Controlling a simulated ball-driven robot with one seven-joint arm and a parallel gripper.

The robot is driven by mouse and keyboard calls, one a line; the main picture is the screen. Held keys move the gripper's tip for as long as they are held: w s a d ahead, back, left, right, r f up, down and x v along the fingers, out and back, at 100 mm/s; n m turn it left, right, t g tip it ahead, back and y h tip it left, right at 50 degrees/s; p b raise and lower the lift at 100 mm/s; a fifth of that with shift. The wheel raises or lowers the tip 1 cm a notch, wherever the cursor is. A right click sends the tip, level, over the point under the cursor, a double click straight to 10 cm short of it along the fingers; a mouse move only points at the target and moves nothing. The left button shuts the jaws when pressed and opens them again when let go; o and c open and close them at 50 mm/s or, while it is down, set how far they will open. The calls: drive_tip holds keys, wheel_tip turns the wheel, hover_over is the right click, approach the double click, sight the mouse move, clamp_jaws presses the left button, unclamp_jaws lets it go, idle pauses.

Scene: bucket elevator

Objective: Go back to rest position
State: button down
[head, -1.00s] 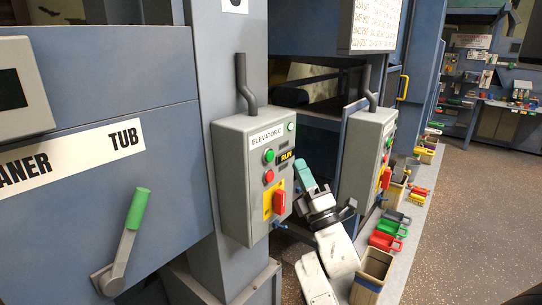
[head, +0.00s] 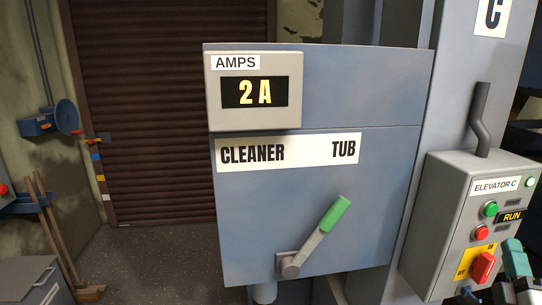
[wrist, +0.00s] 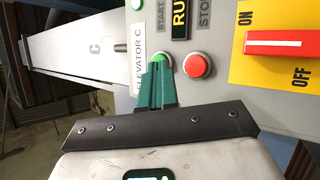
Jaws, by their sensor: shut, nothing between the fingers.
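My gripper (wrist: 157,70) has teal fingers that are pressed together, empty, in the wrist view. Their tips overlap the lower edge of the green START button (wrist: 163,62) in the picture; I cannot tell whether they touch it. In the head view my gripper (head: 515,250) shows at the lower right corner, just right of the grey ELEVATOR C box (head: 452,215). That box carries a green button (head: 490,209), a red button (head: 481,233), a lit RUN display (head: 511,217) and a red switch (head: 483,267) on a yellow plate. Most of my arm is out of view.
A blue cabinet (head: 380,90) fills the middle, with an AMPS display (head: 254,92) reading 2A and a green-handled lever (head: 325,230) slanting up right. A brown shutter (head: 145,120) stands behind. Dark floor (head: 170,260) at left is partly clear; brooms (head: 50,235) lean at far left.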

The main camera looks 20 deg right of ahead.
drive_tip(key=w+a+f+m+g+y, duration=0.2)
drive_tip(key=a+f+m+g+y, duration=0.4)
drive_tip(key=f, duration=0.5)
drive_tip(key=w+a+f+m+g+y, duration=0.1)
drive_tip(key=a+f+m+g+y, duration=0.15)
drive_tip(key=a+f, duration=0.7)
drive_tip(key=s+a+f+m+g+y, duration=0.1)
drive_tip(key=s+a+f+g+y, duration=0.6)
drive_tip(key=s+a+f, duration=0.5)
drive_tip(key=s+a+g, duration=0.1)
drive_tip(key=s+a, duration=0.2)
drive_tip(key=shift+s+a+g, duration=0.15)
drive_tip(key=shift+a+g, duration=0.05)
drive_tip(key=shift+g, duration=0.15)
